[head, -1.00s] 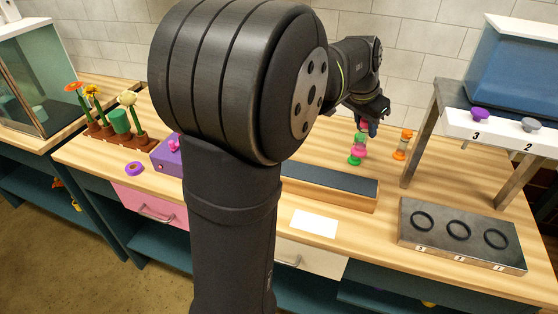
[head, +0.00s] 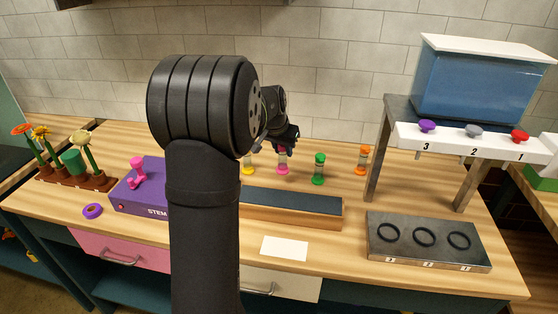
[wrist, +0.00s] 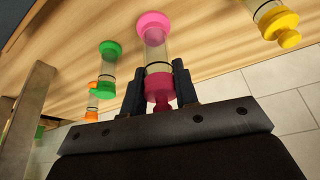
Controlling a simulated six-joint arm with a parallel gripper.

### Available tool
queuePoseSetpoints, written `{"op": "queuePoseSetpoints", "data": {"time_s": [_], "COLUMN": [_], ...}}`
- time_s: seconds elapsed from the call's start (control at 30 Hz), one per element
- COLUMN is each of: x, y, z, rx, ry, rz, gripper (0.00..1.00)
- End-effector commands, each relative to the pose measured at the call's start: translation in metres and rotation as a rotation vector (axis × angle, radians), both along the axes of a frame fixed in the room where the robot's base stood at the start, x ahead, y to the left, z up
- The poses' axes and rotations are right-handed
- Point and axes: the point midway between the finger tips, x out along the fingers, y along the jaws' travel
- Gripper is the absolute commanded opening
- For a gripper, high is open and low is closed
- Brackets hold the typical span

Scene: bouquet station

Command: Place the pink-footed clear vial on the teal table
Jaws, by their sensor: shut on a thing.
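The pink-footed clear vial (wrist: 157,50) has a bright pink foot, a clear body with a dark ring and a dark pink top. My gripper (wrist: 158,92) is shut on its top, one finger on each side, in the wrist view. In the head view the vial (head: 282,164) hangs or stands under my gripper (head: 287,146), between the yellow and green vials, at the back of the wood-topped bench. I cannot tell whether its foot touches the wood. The bench (head: 350,205) has teal lower parts; I see no teal tabletop that I can make out.
A green vial (head: 319,170) and an orange vial (head: 362,158) stand to the right, a yellow vial (wrist: 272,18) on the other side. A dark-topped strip (head: 290,203), a purple box (head: 140,195), a ringed grey block (head: 430,240) and a tank stand (head: 400,105) surround them.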

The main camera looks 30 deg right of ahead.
Motion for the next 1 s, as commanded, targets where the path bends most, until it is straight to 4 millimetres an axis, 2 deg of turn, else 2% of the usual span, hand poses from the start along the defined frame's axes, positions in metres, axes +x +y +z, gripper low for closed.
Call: {"op": "queuePoseSetpoints", "data": {"time_s": [0.1, 0.23, 0.5, 0.87, 0.9, 0.97, 1.0], "x": [0.009, 0.011, 0.01, 0.01, 0.01, 0.01, 0.01], "y": [0.002, 0.003, 0.003, 0.003, 0.003, 0.003, 0.003], "z": [-0.005, -0.012, -0.046, -0.049, -0.049, -0.049, -0.049], "rx": [-0.002, -0.001, -0.001, -0.002, -0.001, -0.001, -0.001], "ry": [-0.001, -0.001, -0.001, -0.001, -0.001, -0.001, -0.001], "rz": [0.001, -0.001, 0.0, -0.001, -0.001, -0.001, -0.001], "gripper": [0.0, 0.0, 0.0, 0.0, 0.35, 0.47, 0.49]}}
